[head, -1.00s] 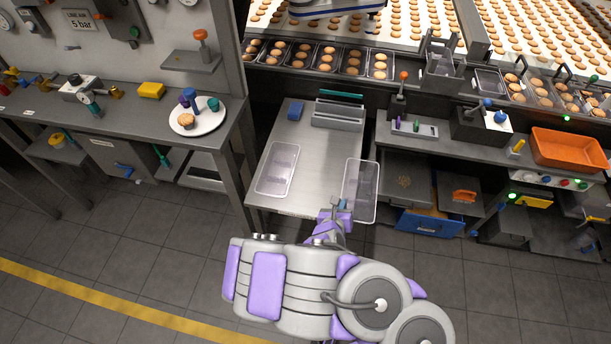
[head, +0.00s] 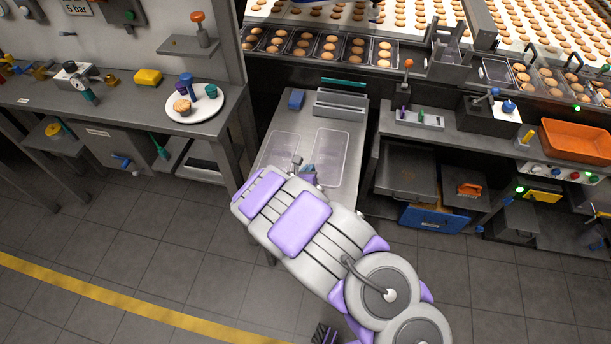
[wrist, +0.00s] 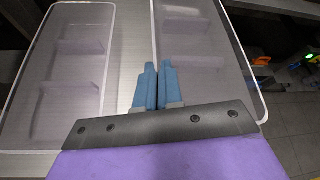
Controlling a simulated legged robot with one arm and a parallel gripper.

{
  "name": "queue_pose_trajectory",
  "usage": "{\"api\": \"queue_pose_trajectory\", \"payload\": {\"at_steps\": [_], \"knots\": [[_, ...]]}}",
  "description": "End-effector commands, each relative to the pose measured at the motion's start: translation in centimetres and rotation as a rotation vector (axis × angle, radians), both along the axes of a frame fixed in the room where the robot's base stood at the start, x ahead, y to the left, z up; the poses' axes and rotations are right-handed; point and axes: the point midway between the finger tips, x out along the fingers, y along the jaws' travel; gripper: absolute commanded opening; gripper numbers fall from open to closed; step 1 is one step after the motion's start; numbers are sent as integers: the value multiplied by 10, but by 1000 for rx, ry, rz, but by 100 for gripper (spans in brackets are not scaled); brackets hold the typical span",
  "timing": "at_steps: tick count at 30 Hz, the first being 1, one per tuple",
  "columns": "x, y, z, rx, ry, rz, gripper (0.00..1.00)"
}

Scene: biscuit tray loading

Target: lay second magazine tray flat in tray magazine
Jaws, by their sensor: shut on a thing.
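Two clear, shallow trays with dividers are on or just over the steel table (head: 348,185). The left tray (head: 281,147) lies flat; my arm covers its near end. My gripper (head: 308,169) is at the near left of the right tray (head: 331,150). In the wrist view its blue fingers (wrist: 157,86) are close together on the inner rim of the right tray (wrist: 196,38), beside the left tray (wrist: 75,60). I cannot tell whether the right tray touches the table. A grey frame with upright guides (head: 447,62) by the conveyor looks like the tray magazine, but I cannot be sure.
A row of biscuit-filled trays (head: 329,48) runs behind. A bench with an orange bin (head: 577,139) is at right, and a bench with a white plate (head: 195,105) at left.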

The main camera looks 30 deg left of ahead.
Motion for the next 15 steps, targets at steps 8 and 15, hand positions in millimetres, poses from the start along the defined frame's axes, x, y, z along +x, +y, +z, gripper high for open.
{"api": "queue_pose_trajectory", "payload": {"at_steps": [8,15], "knots": [[5,12,-4,-3,0,-1,0],[5,11,-31,-1,-2,-1,0]]}}
